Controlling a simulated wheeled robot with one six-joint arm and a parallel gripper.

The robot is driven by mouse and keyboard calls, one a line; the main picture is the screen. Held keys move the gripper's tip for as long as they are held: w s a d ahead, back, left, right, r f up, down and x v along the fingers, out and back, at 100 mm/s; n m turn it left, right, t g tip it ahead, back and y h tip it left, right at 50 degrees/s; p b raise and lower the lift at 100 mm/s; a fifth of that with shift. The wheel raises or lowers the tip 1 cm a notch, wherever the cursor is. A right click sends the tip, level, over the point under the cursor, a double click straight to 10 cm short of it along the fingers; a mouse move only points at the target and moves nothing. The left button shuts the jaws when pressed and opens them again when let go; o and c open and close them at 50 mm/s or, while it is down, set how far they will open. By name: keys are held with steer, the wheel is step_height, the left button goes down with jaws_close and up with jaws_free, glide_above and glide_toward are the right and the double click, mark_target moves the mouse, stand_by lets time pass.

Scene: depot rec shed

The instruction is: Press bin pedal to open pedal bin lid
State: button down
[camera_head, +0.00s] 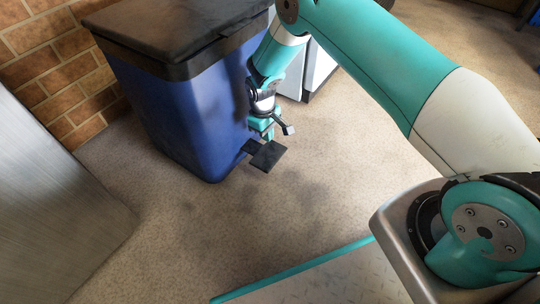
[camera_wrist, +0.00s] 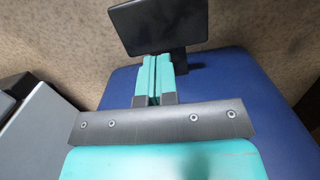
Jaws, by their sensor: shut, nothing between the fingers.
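A blue pedal bin (camera_head: 185,110) with a black lid (camera_head: 180,28) stands by the brick wall in the head view, and its lid is shut. Its black pedal (camera_head: 266,156) juts out low at the front of the bin. My gripper (camera_head: 268,136) is shut and empty, pointing down just above the pedal beside the bin's front. In the wrist view, my fingertips (camera_wrist: 157,60) are closed together and overlap the near edge of the pedal (camera_wrist: 158,26). The blue bin body (camera_wrist: 240,85) lies behind them. I cannot tell whether the fingers touch the pedal.
A grey metal panel (camera_head: 50,200) stands at the left. A white cabinet (camera_head: 318,68) stands behind the bin and my arm. The brick wall (camera_head: 65,65) is at the back left. The speckled floor (camera_head: 220,220) in front of the bin is clear.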

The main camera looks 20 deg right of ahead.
mark_target(269, 154)
steer(key=f+b, duration=0.5)
steer(key=f, duration=0.2)
steer(key=shift+s+d+b, duration=0.15)
steer(key=shift+s+b, duration=0.15)
steer(key=shift+b, duration=0.1)
